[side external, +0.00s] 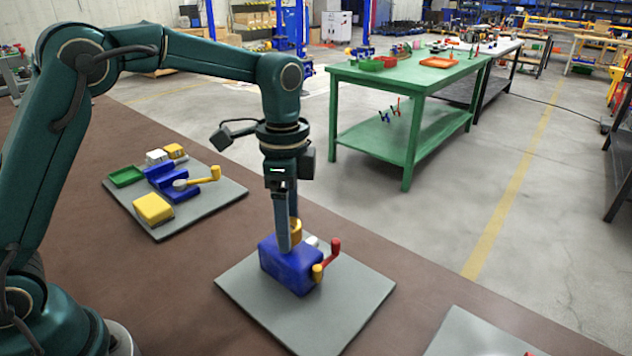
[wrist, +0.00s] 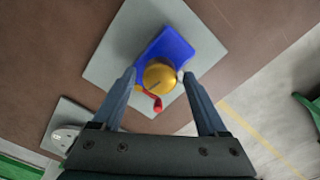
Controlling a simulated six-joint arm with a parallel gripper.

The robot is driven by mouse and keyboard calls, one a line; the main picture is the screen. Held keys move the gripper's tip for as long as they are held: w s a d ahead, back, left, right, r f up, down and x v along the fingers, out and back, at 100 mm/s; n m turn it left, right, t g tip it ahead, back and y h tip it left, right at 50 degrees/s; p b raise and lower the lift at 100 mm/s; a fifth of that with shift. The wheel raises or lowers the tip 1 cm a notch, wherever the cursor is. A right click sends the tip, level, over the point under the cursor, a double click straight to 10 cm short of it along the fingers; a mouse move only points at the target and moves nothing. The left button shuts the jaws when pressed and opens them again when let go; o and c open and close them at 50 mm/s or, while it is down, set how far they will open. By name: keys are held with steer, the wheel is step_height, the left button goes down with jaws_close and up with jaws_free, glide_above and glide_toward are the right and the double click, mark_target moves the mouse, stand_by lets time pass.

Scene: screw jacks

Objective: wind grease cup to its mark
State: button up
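The grease cup appears to be the round yellow knob (wrist: 160,77) with a dark line on its top, on a blue block (wrist: 176,47). In the side view the cup (side external: 297,231) is partly hidden behind a finger, above the blue block (side external: 288,268). My gripper (side external: 287,243) points down over the block. In the wrist view my gripper (wrist: 158,75) has its fingers spread, one on each side of the cup, with gaps between. Whether the fingertips reach down beside the cup is hard to tell.
A red-handled crank (side external: 333,248) sticks out of the block's right side, close to my fingers. A small white piece (side external: 311,241) is beside the cup. The block stands on a grey plate (side external: 350,290). Another plate (side external: 225,190) at left holds blue, yellow and green parts.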

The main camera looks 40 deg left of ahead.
steer(key=shift+r, duration=0.1)
steer(key=shift+r, duration=2.45)
